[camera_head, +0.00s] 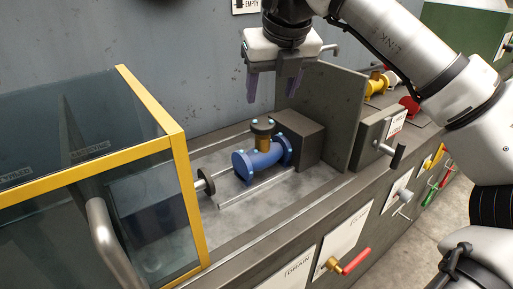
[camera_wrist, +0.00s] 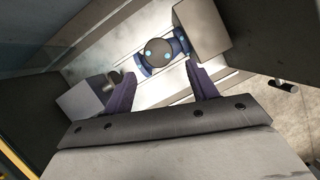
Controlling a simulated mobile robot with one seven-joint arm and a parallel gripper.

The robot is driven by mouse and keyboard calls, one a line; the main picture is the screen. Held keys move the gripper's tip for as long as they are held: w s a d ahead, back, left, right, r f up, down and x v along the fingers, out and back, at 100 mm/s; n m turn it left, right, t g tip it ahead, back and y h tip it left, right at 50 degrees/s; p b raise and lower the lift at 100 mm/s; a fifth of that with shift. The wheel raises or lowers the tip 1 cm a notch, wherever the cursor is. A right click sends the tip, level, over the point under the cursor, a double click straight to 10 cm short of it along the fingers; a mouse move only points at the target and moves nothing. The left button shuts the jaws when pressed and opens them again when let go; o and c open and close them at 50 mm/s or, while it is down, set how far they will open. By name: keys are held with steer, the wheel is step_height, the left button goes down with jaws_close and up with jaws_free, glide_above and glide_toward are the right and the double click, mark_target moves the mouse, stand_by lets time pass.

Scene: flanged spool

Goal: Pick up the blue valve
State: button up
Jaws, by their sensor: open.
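The blue valve (camera_head: 258,157) is a flanged spool with a yellow and dark top flange. It lies on two light rails on the grey bench, against a dark block at its right. In the wrist view the blue valve (camera_wrist: 161,57) shows from above, beyond the fingertips, with its round dark top in the middle. My gripper (camera_head: 274,92) is above the bench, higher than the valve and apart from it. Its two purple fingers are spread and empty, and they also show in the wrist view (camera_wrist: 162,82).
A dark block (camera_head: 302,136) and an upright grey plate (camera_head: 325,110) stand right of the valve. A glass guard with a yellow frame (camera_head: 187,190) is at the left, with a black round end piece (camera_head: 205,182) beside it. The bench front carries a red-handled tap (camera_head: 352,264).

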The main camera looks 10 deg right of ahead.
mark_target(263, 122)
steer(key=x, duration=0.6)
steer(key=shift+f, duration=0.15)
steer(key=shift+s+x, duration=0.2)
steer(key=shift+x, duration=2.75)
steer(key=shift+a, duration=0.2)
steer(key=shift+c, duration=0.5)
jaws_close()
